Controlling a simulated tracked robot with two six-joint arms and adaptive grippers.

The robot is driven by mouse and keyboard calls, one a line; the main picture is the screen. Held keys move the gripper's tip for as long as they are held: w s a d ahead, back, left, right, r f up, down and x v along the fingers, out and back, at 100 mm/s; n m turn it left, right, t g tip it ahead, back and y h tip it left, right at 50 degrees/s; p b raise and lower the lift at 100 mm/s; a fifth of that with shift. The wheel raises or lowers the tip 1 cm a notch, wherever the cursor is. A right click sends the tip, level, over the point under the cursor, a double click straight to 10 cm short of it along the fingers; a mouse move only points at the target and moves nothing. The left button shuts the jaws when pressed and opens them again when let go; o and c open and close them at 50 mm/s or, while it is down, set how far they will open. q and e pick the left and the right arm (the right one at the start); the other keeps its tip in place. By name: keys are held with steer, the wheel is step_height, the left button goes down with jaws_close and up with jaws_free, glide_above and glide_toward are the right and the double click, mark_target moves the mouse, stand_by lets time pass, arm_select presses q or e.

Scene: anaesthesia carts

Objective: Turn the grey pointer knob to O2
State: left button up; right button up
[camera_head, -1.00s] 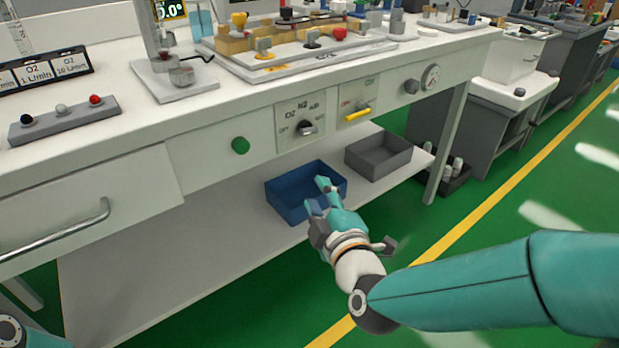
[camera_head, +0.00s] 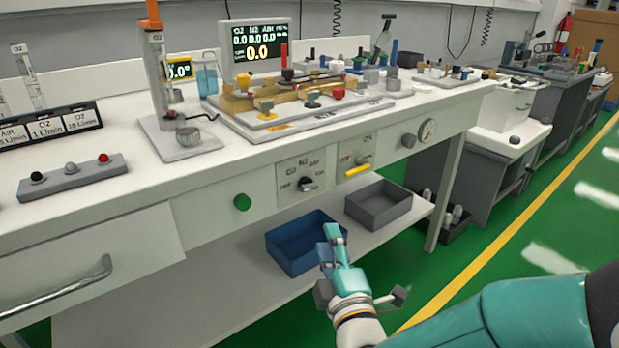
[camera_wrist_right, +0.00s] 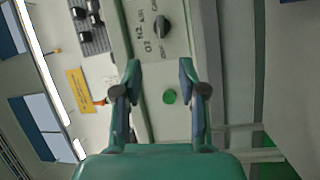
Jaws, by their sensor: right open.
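The grey pointer knob (camera_head: 307,184) sits on a pale dial panel (camera_head: 290,168) on the bench front, with O2, N2 and other labels around it. Which mark it points at is too small to tell. My right gripper (camera_head: 335,243) is open and empty, below and slightly right of the knob in the head view, over the right edge of the blue bin. In the right wrist view the knob (camera_wrist_right: 162,27) shows beyond the open fingertips (camera_wrist_right: 160,70), apart from them, with O2 and N2 lettering beside it. My left gripper is out of view.
A green button (camera_head: 242,202) is left of the panel; a yellow handle (camera_head: 357,171) and a gauge (camera_head: 427,131) are to its right. The blue bin (camera_head: 292,262) and a grey bin (camera_head: 378,211) stand on the lower shelf. Green floor (camera_head: 500,240) is open at right.

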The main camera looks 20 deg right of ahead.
mark_target(310, 189)
steer(key=w+p, duration=0.1)
steer(key=w, duration=0.3)
steer(key=w+r+p, duration=0.1)
steer(key=w, duration=0.4)
steer(key=w+d+p, duration=0.1)
steer(key=w+p, duration=0.1)
steer(key=w, duration=0.3)
steer(key=shift+w+r, duration=0.2)
steer(key=shift+r, duration=0.05)
steer(key=shift+r, duration=0.1)
jaws_close()
